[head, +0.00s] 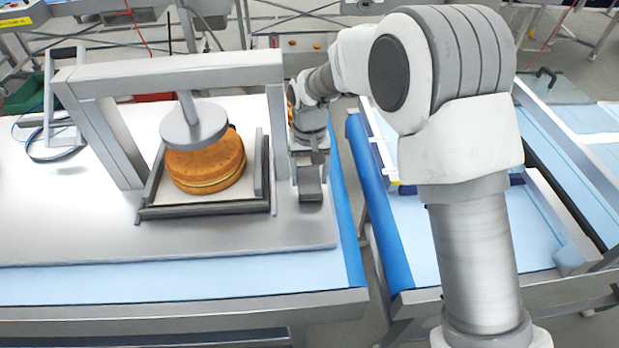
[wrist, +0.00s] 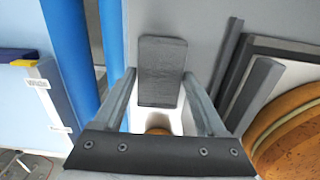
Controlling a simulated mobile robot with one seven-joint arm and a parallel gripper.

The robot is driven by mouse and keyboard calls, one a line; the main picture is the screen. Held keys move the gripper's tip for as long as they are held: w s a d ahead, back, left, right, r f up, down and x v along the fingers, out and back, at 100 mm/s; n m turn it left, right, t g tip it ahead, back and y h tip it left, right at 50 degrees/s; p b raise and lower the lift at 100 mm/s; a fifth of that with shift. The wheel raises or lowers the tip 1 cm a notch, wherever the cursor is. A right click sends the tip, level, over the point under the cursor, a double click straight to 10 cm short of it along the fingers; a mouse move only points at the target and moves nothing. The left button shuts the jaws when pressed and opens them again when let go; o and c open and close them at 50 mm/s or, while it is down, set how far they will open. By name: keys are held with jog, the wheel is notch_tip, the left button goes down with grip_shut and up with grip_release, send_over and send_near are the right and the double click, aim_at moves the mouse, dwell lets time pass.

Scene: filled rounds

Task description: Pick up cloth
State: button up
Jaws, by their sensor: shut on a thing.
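The cloth is a dark grey, textured rectangle (wrist: 162,65) in the wrist view, at the top middle. My gripper (wrist: 161,85) has one finger along each side of it, and it is shut on the cloth. In the head view my gripper (head: 309,165) is right of the press, over the right end of the grey worktop. A grey piece, likely the cloth (head: 310,190), shows just below it. I cannot tell whether the cloth still touches the worktop.
A press frame (head: 180,72) stands left of my gripper, its round plate over a stack of brown filled rounds (head: 206,172) in a dark-edged tray (head: 205,211). A blue-edged gap separates this table from another table (head: 415,230) on the right. The worktop's front left is clear.

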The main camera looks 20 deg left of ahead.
jog(key=r, duration=0.2)
jog(key=shift+w+d+r+b, duration=0.2)
jog(key=shift+d+r+b, duration=0.15)
jog(key=shift+r, duration=0.05)
jog(key=w+d+b, duration=0.1)
jog(key=w+d, duration=0.3)
jog(key=d, duration=0.3)
jog(key=w+d+b, duration=0.1)
jog(key=w+d, duration=0.3)
jog(key=d, duration=0.4)
jog(key=shift+w, duration=0.15)
jog(key=o, duration=0.6)
jog(key=c, duration=0.4)
